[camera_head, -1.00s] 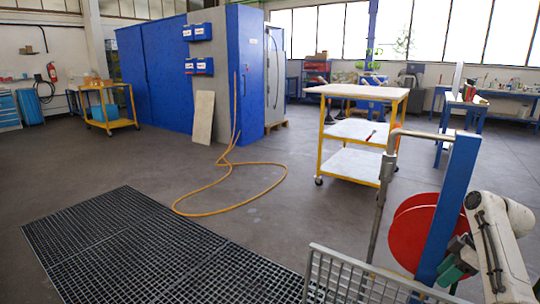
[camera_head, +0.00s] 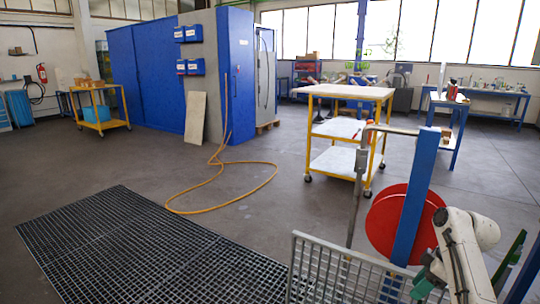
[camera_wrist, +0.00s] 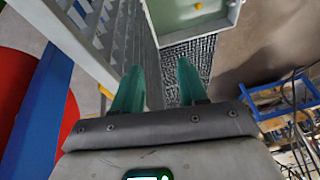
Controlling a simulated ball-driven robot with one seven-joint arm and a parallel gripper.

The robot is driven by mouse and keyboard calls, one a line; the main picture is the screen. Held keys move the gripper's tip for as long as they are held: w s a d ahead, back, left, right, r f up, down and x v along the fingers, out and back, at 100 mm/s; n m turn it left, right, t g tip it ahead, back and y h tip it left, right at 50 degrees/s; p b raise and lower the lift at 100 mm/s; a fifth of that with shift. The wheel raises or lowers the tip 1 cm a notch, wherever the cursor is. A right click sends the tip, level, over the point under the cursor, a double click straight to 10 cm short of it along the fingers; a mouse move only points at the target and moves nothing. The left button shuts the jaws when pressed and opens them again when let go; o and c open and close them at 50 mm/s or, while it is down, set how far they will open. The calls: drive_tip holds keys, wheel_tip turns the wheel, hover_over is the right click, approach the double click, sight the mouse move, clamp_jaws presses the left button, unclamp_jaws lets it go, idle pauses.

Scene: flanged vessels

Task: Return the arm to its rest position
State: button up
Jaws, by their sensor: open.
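In the head view my white arm bends at the lower right, and the green fingers of my gripper (camera_head: 424,284) show low in front of its wrist, partly cut off and hidden. In the wrist view my gripper (camera_wrist: 160,84) has its two green fingers apart with nothing between them. Beyond the fingertips lie a dark floor grating and a pale green box-like part (camera_wrist: 196,14).
A blue post (camera_head: 414,200), a red disc (camera_head: 382,232) and a grey mesh panel (camera_head: 335,270) stand close left of my arm. The mesh is beside the left finger in the wrist view. A yellow trolley (camera_head: 340,130) stands behind. Floor at left is open around the grating (camera_head: 130,240).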

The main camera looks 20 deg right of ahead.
drive_tip(key=s+a+f+m+p, duration=0.1)
drive_tip(key=s+a+f+p, duration=0.15)
drive_tip(key=a, duration=0.45)
drive_tip(key=s+a+f+m+g+h+p, duration=0.1)
drive_tip(key=s+a+f, duration=0.1)
drive_tip(key=s+a, duration=0.35)
drive_tip(key=s+a+f+m+p, duration=0.1)
drive_tip(key=s+a+f+p, duration=0.15)
drive_tip(key=a, duration=0.65)
drive_tip(key=s+a+r+m+h+p, duration=0.1)
drive_tip(key=s+a+r+m+p, duration=0.1)
drive_tip(key=s, duration=0.7)
drive_tip(key=s+a+r+m+h+p, duration=0.1)
drive_tip(key=s+a+r, duration=0.3)
drive_tip(key=s, duration=0.5)
drive_tip(key=shift+s+a+m+g+p, duration=0.35)
drive_tip(key=shift+a+m+p, duration=0.1)
drive_tip(key=shift+m+p, duration=0.2)
drive_tip(key=shift+r, duration=0.1)
